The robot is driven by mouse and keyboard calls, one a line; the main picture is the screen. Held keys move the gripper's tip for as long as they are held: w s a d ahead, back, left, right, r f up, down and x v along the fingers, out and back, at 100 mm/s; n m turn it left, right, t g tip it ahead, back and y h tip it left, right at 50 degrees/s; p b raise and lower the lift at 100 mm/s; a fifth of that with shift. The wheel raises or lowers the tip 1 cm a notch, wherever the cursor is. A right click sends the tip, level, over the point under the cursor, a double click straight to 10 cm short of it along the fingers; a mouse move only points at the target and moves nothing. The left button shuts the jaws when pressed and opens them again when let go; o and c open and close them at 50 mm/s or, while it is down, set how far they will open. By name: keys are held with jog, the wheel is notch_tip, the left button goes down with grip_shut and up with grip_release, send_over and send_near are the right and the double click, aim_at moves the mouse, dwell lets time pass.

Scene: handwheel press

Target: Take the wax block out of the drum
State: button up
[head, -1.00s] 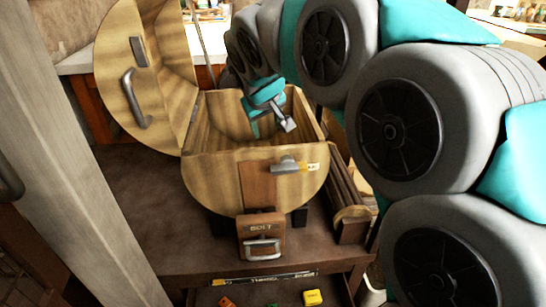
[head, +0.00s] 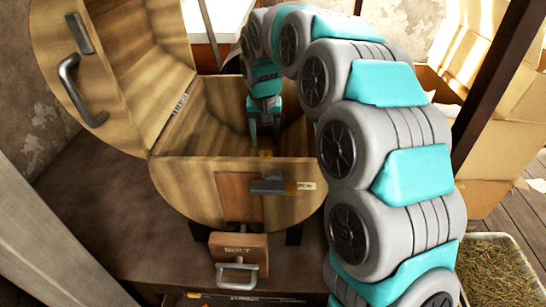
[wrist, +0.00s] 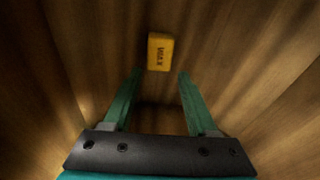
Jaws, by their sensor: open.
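The wooden drum (head: 196,190) lies on its side on the bench with its hinged lid (head: 72,62) swung open at the left. The yellow wax block (wrist: 160,52) rests inside the drum, and its lettering shows in the wrist view. In the head view only a small part of the wax block (head: 265,153) shows above the front wall. My gripper (head: 265,140) reaches down into the drum. In the wrist view my gripper (wrist: 155,75) is open and empty, with its fingers apart. The block lies just beyond the fingertips, roughly centred between them.
A wooden block marked BOLT (head: 238,248) with a metal handle hangs at the drum's front. A dark latch (head: 268,183) sits on the front wall. Cardboard boxes (head: 485,130) and a straw-filled tray (head: 492,270) stand at the right. The drum walls surround my gripper closely.

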aim_at(266, 154)
jog(key=shift+d+f+p, duration=0.1)
jog(key=shift+f+p, duration=0.3)
jog(key=shift+f, duration=2.75)
jog(key=shift+c, duration=0.2)
grip_shut()
